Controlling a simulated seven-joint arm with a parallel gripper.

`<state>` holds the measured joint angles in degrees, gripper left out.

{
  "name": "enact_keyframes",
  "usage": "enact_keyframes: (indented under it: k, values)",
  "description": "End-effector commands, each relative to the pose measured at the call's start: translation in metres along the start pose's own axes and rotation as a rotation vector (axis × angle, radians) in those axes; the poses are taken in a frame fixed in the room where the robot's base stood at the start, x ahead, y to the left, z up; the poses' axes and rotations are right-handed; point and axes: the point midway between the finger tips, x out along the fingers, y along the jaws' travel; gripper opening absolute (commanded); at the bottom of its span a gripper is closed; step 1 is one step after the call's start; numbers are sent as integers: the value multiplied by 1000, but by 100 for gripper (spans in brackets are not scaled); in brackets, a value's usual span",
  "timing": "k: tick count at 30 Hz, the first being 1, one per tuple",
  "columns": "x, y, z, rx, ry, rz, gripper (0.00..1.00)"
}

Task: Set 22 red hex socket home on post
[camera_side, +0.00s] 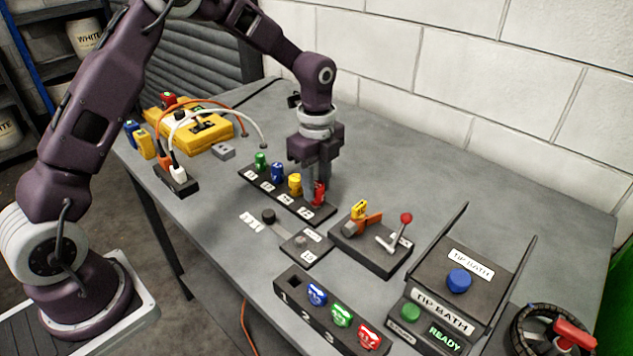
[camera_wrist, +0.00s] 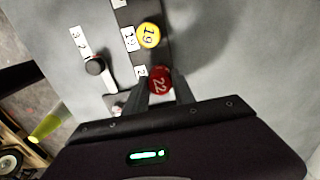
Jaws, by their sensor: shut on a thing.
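The red socket marked 22 (camera_side: 319,194) is upright at the right end of the black socket rack (camera_side: 252,181). My gripper (camera_side: 318,183) is above it, pointing down, with its fingers shut on the socket. The wrist view shows the red socket's top with the number 22 (camera_wrist: 159,79) between the fingers (camera_wrist: 160,92). The post under it is hidden, and I cannot tell whether the socket is fully down or slightly raised.
Yellow (camera_side: 295,184), blue (camera_side: 278,172) and green (camera_side: 260,161) sockets stand along the same rack, the yellow one closest. A fixture with a red-knobbed lever (camera_side: 405,218) stands to the right. A numbered block (camera_side: 327,318) with coloured pieces is in front.

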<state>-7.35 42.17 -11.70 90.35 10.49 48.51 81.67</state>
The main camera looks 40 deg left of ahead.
Motion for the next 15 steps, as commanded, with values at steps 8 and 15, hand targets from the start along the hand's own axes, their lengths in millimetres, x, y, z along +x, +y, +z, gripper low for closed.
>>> enact_keyframes:
  k: [8, 15]
  values:
    - [7, 0, 0, 0, 0, 2, 0]
    - [13, 0, 0, 0, 0, 1, 0]
